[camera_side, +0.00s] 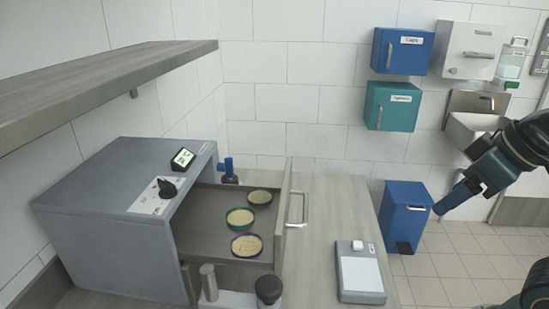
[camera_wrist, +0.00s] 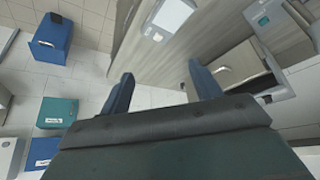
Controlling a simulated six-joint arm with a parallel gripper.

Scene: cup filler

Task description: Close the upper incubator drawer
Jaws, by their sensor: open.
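The grey incubator (camera_side: 120,225) stands on the counter at the left in the side view. Its upper drawer (camera_side: 285,225) is pulled out to the right, with a bar handle (camera_side: 297,209) on its front. Several round dishes lie in the drawer, among them a teal-rimmed one (camera_side: 240,218) and a purple-rimmed one (camera_side: 246,245). My gripper (camera_side: 441,208) is at the right, well away from the drawer and touching nothing. In the wrist view its two blue fingers (camera_wrist: 158,90) are apart with nothing between them.
A white-and-grey scale-like device (camera_side: 360,275) sits on the counter right of the drawer. A black-topped object (camera_side: 268,291) stands in front of the drawer. A blue bin (camera_side: 405,215) is on the floor. A wood shelf (camera_side: 110,85) overhangs the incubator.

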